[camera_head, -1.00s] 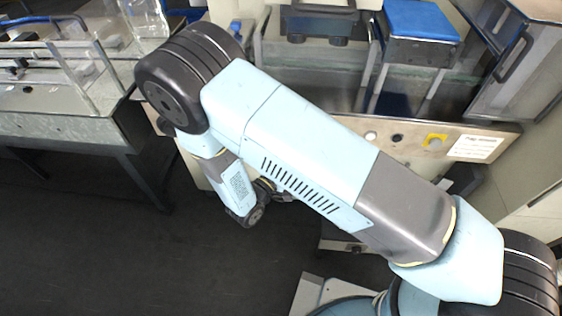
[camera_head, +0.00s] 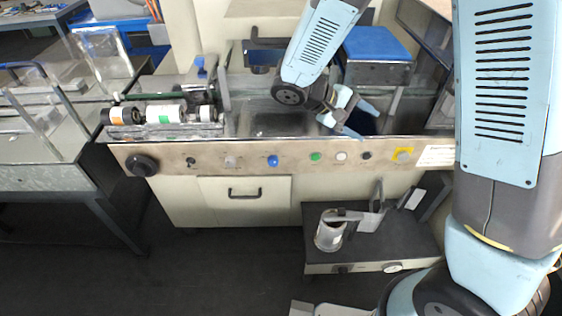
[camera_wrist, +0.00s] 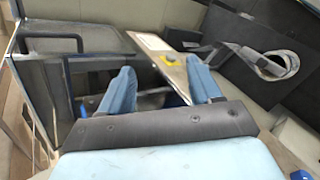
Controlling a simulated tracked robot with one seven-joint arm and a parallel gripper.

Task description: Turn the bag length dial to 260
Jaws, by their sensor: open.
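The wrapper's metal front panel (camera_head: 215,156) runs across the middle of the head view. A large black dial (camera_head: 141,165) sits at its left end; I take it as the bag length dial, but no scale or number is readable. My gripper (camera_head: 365,118) is open and empty above the right part of the panel, well to the right of the dial and apart from it. In the wrist view, both blue fingers of my gripper (camera_wrist: 163,82) are spread with nothing between them. The dial does not show in the wrist view.
Smaller controls line the panel: a blue button (camera_head: 272,160), a green button (camera_head: 315,156) and a yellow-backed switch (camera_head: 402,154). A film roll (camera_head: 165,114) lies behind the panel at left. A drawer (camera_head: 244,200) and a low cart (camera_head: 375,252) are below.

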